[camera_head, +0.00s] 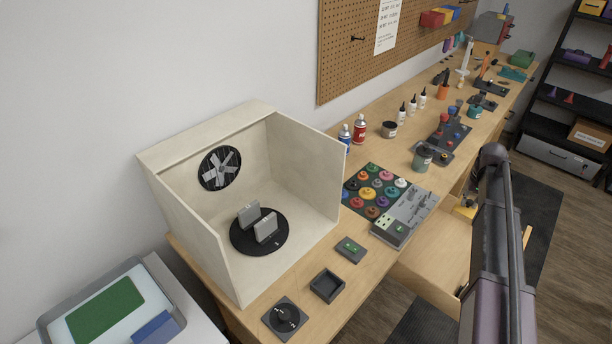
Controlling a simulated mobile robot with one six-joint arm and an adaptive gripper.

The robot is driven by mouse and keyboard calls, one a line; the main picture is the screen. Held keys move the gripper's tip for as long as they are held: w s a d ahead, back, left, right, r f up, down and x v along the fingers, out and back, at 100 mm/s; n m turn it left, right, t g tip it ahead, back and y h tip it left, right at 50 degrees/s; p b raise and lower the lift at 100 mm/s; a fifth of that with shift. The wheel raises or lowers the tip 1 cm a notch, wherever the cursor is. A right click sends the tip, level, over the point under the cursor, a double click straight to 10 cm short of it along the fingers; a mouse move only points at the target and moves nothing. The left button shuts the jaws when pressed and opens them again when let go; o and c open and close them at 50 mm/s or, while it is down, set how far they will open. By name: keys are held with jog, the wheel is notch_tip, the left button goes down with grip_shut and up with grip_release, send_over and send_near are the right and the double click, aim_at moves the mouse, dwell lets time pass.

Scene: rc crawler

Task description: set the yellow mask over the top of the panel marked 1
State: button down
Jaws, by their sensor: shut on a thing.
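Two small grey panels, a rear one (249,213) and a front one (266,228), stand upright and apart on a round black turntable (244,243) inside the open booth. I cannot read which panel is marked 1. Their tops look bare. A small yellow piece (465,211) shows just left of my arm, by the open drawer; I cannot tell if it is the yellow mask. My arm rises at the right, and my gripper cannot be made out; it may be hidden behind the arm.
The pale booth (178,222) has a back wall with a fan (220,168), side walls and an open front. A square tray (327,286), a knob box (285,317) and a button box (350,249) stand before it. A paint-pot mat (360,175) lies right. The drawer (425,272) is open.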

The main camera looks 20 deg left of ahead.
aim_at(470, 202)
jog(key=shift+r+p, duration=2.15)
jog(key=shift+r, duration=0.6)
jog(key=shift+s, duration=0.1)
